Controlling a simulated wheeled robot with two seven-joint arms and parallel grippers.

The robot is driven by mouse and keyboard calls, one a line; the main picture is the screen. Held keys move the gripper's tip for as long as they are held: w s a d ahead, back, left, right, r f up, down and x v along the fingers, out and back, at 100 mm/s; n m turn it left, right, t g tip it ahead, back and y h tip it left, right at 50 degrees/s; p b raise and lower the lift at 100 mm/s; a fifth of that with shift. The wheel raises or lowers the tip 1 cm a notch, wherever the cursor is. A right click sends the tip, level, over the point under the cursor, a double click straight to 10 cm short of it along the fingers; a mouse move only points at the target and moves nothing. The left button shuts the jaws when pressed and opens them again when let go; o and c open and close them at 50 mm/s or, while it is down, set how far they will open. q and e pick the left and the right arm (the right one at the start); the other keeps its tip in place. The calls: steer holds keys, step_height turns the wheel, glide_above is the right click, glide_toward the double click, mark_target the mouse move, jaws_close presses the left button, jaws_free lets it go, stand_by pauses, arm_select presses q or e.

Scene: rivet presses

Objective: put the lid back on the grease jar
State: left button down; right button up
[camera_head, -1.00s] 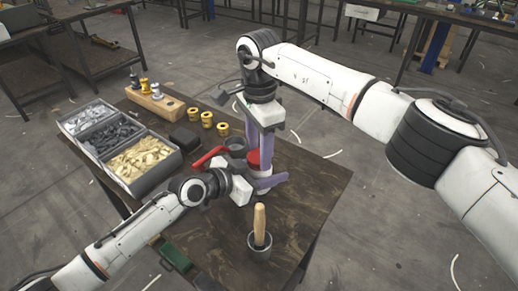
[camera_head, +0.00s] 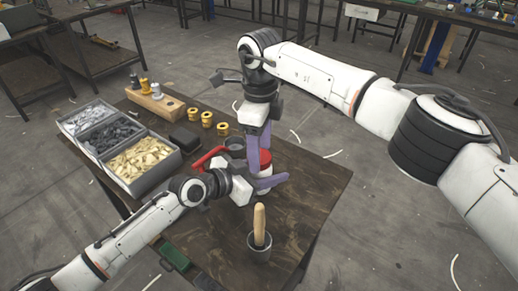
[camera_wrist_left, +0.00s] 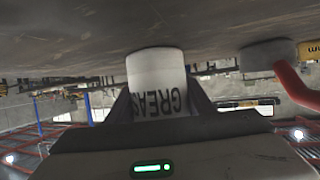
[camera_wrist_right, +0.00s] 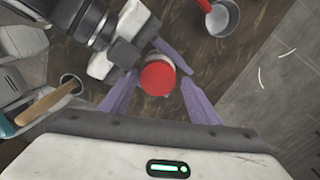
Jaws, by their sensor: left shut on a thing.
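The white grease jar (camera_wrist_left: 158,72) stands on the table, with its lettering upside down in the left wrist view. My left gripper (camera_head: 268,184) is shut around the jar's body. The red lid (camera_wrist_right: 157,77) sits on top of the jar, and it also shows in the head view (camera_head: 265,158). I cannot tell whether it is fully seated. My right gripper (camera_wrist_right: 158,85) is open above the lid, with its purple fingers apart on either side and clear of it. In the head view the right fingers partly hide the lid.
A metal cup (camera_wrist_right: 221,17) with a red handle stands close behind the jar. A dark cup (camera_head: 259,251) holding a wooden-handled tool stands in front. Several brass parts (camera_head: 207,119), a black box (camera_head: 185,138) and a bin tray (camera_head: 160,176) lie left. The table's right side is bare.

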steer(key=shift+s+a, duration=0.25)
steer(key=shift+r, duration=2.25)
steer(key=shift+w+d, duration=0.1)
steer(key=shift+c, duration=0.3)
steer(key=shift+r+n, duration=0.8)
steer(key=shift+n, duration=0.4)
steer(key=r+n, duration=0.2)
steer(key=n, duration=0.1)
steer(key=shift+f, duration=4.1)
